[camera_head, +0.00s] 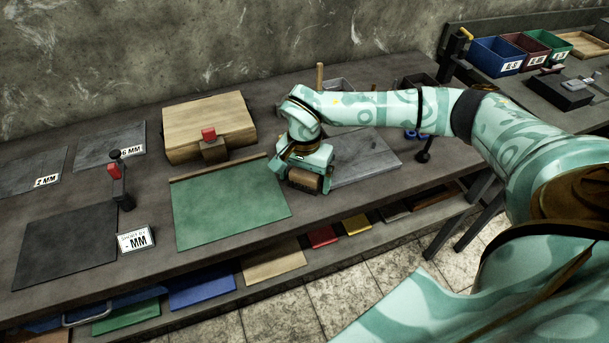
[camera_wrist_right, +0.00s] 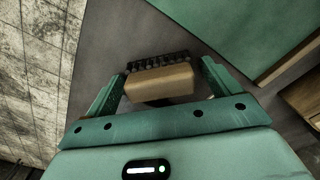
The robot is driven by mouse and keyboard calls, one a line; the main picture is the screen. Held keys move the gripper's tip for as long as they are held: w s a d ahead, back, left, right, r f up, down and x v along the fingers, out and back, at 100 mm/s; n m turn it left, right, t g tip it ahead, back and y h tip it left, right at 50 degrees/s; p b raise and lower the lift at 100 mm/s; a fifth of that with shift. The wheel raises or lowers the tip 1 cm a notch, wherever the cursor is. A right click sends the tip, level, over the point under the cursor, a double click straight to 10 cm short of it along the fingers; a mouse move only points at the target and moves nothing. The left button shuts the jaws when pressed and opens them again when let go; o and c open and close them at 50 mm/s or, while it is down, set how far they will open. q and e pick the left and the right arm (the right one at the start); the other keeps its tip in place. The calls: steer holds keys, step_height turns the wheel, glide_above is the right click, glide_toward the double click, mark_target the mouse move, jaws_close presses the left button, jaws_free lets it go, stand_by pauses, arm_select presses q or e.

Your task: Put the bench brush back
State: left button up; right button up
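The bench brush (camera_wrist_right: 160,82) has a tan wooden block and a row of black bristles. In the right wrist view it lies between the two fingers of my right gripper (camera_wrist_right: 161,85). A gap shows between the block and the right-hand finger; the left-hand finger is very close to it. My right gripper (camera_head: 306,178) is open around the brush. In the head view the brush block (camera_head: 306,181) shows under the gripper, near the bench's front edge, partly covered by the hand. I cannot tell whether it touches the bench. My left gripper is out of view.
A green mat (camera_head: 228,205) lies left of the gripper and a grey plate (camera_head: 365,160) right of it. Behind stands a wooden box (camera_head: 208,118) with a red-topped clamp (camera_head: 211,142). The shelf below holds coloured sheets (camera_head: 203,287). Bins (camera_head: 497,57) stand on the far bench.

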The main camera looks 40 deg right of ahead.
mark_target(305, 173)
step_height(305, 173, up, 12)
steer(key=p, duration=0.3)
steer(key=shift+r, duration=0.15)
